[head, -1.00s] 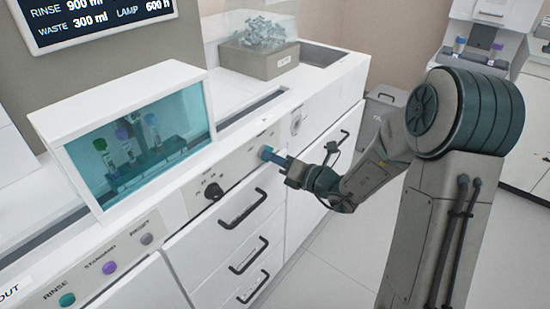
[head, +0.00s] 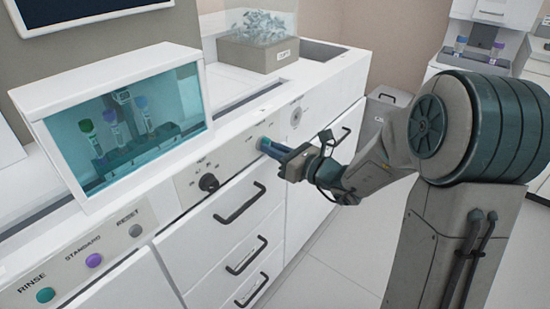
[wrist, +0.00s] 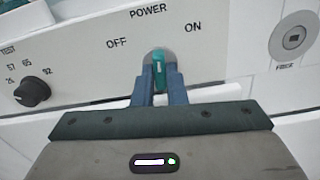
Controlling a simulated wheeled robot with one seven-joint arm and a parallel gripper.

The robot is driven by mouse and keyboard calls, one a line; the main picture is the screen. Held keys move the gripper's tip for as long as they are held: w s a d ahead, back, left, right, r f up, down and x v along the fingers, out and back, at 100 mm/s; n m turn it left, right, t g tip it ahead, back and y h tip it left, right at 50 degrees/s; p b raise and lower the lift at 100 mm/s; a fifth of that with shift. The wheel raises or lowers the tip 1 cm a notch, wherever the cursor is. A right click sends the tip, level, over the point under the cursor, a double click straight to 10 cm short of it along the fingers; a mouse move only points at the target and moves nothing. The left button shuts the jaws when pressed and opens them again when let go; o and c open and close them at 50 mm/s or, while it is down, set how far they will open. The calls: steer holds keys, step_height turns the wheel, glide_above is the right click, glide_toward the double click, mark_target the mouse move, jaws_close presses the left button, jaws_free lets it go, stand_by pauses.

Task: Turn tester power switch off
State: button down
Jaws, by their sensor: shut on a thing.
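The tester power switch (wrist: 159,68) is a teal knob on a grey round base on the white front panel, under the word POWER. OFF is printed at its upper left and ON at its upper right. In the wrist view the knob stands about upright, between the two labels. My gripper (wrist: 159,88) is shut on it, with one blue finger on each side. In the head view my gripper (head: 268,150) reaches the panel from the right, and its fingers mostly hide the switch.
Drawers with black handles (head: 240,203) lie below. A glass-fronted case with tubes (head: 125,130) stands on the counter.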

steer(key=n+b, duration=1)
steer(key=b, duration=0.3)
steer(key=shift+a, duration=0.1)
steer(key=c, duration=1.5)
jaws_free()
steer(key=shift+s+n, duration=0.1)
steer(key=shift+n, duration=0.2)
steer(key=shift+o, duration=0.2)
